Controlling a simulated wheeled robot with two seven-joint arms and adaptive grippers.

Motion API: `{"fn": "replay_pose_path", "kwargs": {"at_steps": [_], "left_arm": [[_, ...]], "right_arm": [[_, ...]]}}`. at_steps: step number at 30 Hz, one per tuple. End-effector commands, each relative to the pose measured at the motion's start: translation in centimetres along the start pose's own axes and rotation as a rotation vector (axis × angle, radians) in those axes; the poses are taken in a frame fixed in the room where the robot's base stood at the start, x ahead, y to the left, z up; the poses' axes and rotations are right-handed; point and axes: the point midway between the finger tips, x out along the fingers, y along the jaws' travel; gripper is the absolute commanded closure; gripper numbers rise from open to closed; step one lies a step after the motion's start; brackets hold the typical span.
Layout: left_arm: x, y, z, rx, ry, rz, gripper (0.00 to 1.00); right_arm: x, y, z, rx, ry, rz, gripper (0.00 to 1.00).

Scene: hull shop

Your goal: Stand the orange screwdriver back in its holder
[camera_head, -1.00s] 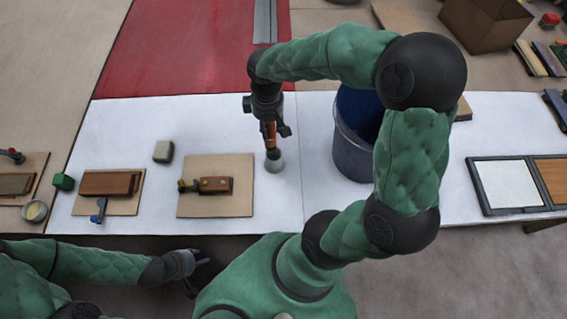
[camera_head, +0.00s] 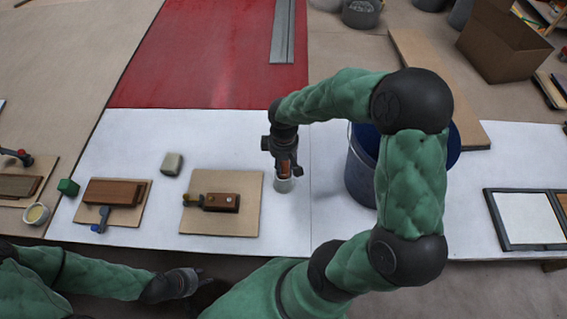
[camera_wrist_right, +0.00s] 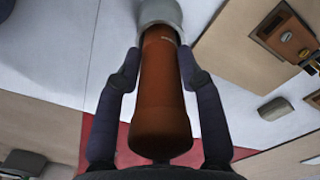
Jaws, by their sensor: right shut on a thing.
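The orange screwdriver (camera_wrist_right: 162,95) is upright between the fingers of my right gripper (camera_wrist_right: 158,70), which is shut on its handle. In the head view the handle (camera_head: 285,169) shows below the right gripper (camera_head: 284,165). The holder is a small grey-white round cup (camera_head: 284,185) on the white table. The screwdriver's lower end meets the holder's top, which also shows in the right wrist view (camera_wrist_right: 160,12). The shaft is hidden, so I cannot tell how deep it sits. My left gripper (camera_head: 200,278) is near the table's front edge, empty; its fingers are too small to read.
A wooden board with a brown block (camera_head: 221,202) lies left of the holder. A dark blue bucket (camera_head: 360,170) stands close on its right, behind my right arm.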

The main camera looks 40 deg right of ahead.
Motion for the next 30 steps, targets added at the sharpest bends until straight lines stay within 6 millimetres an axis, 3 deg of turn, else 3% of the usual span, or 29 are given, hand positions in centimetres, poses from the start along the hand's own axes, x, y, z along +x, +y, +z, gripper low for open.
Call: {"fn": "replay_pose_path", "kwargs": {"at_steps": [17, 18, 20, 30], "left_arm": [[0.6, -0.2, 0.0, 0.000, 0.000, 0.000, 0.60], [0.6, -0.2, 0.0, 0.000, 0.000, 0.000, 0.60], [0.5, -0.2, 0.0, 0.000, 0.000, 0.000, 0.60], [0.5, -0.2, 0.0, 0.000, 0.000, 0.000, 0.60]], "right_arm": [[0.8, 0.1, -0.1, 0.000, 0.002, 0.001, 0.94], [0.9, 0.0, 0.0, 0.000, 0.001, 0.001, 0.56], [0.8, 0.0, 0.0, 0.000, 0.001, 0.001, 0.39], [0.7, 0.0, 0.0, 0.000, 0.001, 0.001, 0.38]]}}
